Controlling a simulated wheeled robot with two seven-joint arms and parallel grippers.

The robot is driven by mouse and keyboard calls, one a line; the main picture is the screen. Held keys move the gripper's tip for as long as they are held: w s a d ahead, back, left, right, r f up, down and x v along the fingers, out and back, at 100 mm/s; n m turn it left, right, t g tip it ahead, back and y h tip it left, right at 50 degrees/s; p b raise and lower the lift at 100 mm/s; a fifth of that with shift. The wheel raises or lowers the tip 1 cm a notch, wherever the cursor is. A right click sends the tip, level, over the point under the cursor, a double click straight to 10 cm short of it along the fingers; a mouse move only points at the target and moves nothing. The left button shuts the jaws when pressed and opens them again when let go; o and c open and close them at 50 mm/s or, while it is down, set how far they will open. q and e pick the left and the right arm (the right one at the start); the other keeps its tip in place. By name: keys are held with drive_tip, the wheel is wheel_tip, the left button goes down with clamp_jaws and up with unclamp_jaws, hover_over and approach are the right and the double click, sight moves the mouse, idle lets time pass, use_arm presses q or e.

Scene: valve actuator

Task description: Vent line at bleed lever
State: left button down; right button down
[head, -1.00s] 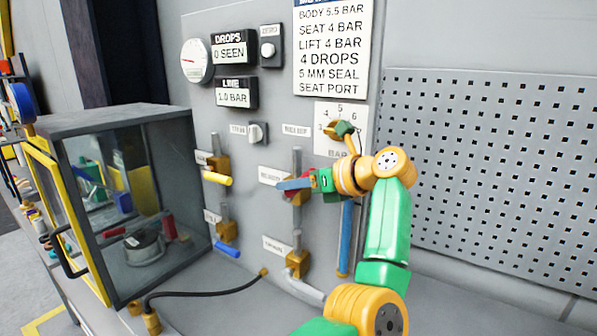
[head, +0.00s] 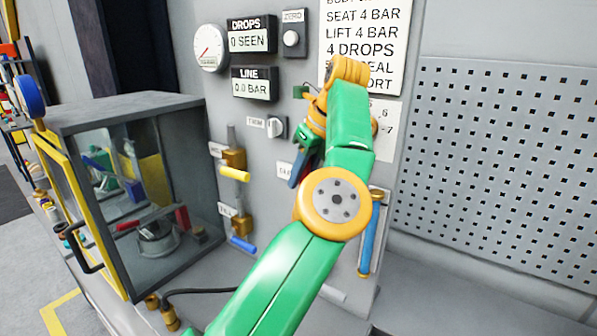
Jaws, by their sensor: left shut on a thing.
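My left gripper (head: 303,150) is at the grey panel in the head view, right of the trim knob. The line display (head: 251,86) reads 0.0 BAR, and the drops display (head: 249,38) reads 0 SEEN. The round gauge (head: 209,47) has a red needle. My right gripper is not in view.
A yellow-handled valve (head: 234,173) and a blue-handled valve (head: 242,244) stand left of my arm. A blue upright handle (head: 369,236) is close on its right. A glass-sided cabinet (head: 133,103) stands at the left. A perforated board (head: 490,160) fills the right.

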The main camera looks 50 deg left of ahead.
use_arm(q)
drive_tip(key=shift+a, duration=0.1)
idle(0.3)
drive_tip(key=c, duration=1.1)
unclamp_jaws()
drive_tip(key=shift+o, duration=0.6)
drive_tip(key=shift+a+f, duration=0.1)
